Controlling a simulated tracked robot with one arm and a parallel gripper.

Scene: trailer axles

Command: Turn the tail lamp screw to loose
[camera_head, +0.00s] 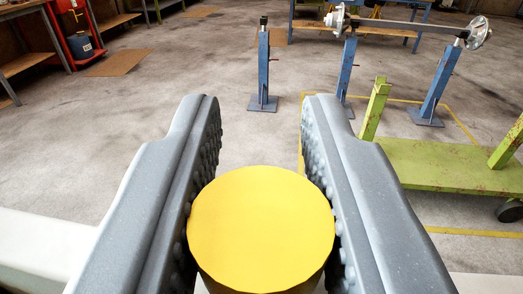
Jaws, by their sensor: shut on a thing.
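My gripper (262,125) fills the lower middle of the view. Its two grey fingers with studded inner pads close on a yellow round piece (262,228). The piece has a flat, plain yellow top and sits between the pads, nearer my camera than the fingertips. Its sides and underside are mostly hidden by the fingers and by its own top. I cannot tell whether it is the tail lamp screw. No tail lamp can be made out.
Blue stands (263,70) stand on the concrete floor, and an axle (405,24) rests across two at the upper right. A green wheeled cart (440,185) is at right. Shelves (22,60) and a red trolley (75,35) are upper left. The left-middle floor is clear.

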